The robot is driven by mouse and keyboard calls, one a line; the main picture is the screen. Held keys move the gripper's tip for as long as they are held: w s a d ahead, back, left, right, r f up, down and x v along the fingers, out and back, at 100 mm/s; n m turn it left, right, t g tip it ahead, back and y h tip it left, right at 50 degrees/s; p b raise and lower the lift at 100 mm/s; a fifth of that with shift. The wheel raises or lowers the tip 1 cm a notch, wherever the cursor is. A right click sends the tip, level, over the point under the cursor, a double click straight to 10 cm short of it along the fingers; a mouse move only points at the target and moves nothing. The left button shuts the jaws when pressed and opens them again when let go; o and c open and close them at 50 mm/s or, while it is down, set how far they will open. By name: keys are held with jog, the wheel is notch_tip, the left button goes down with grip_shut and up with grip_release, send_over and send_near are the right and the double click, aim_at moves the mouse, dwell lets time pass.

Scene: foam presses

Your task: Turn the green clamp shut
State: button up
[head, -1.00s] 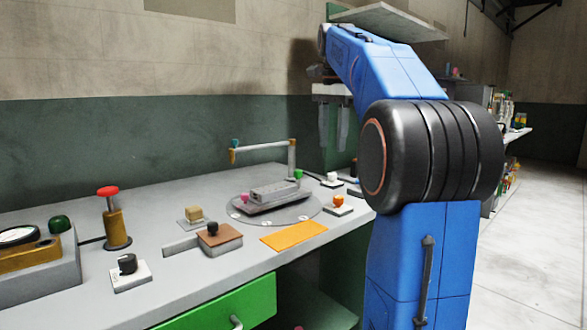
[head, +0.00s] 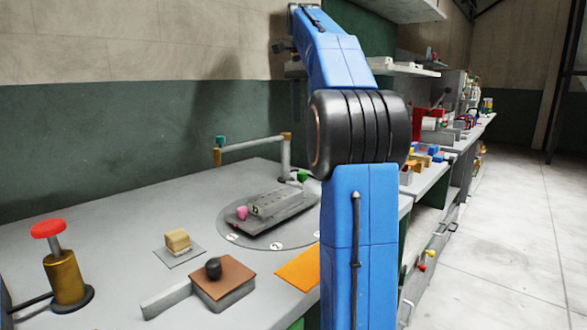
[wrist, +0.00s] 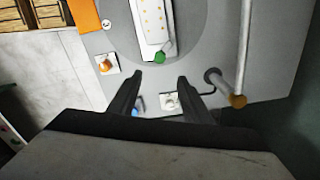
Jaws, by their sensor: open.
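The green clamp (head: 302,175) is a small green knob at the far end of the grey mould (head: 282,207), which lies on a round grey turntable (head: 232,238). In the wrist view the green clamp (wrist: 160,57) sits at the near end of the pale mould (wrist: 152,22). My gripper (wrist: 160,76) has its two dark fingers apart, with nothing between them. In that picture the clamp lies just beyond the fingertips, apart from them. I cannot tell the height between them. The fingers do not show in the head view.
A bent pipe (head: 250,144) stands beside the turntable; its post (wrist: 245,50) is right of my fingers. An orange knob (wrist: 105,65) and a white knob (wrist: 169,101) are close by.

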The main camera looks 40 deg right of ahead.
aim_at(302, 172)
notch_tip(302, 172, down, 17)
jog(key=shift+f, duration=0.15)
dwell(0.5)
jog(key=shift+c, duration=0.7)
jog(key=c, duration=0.9)
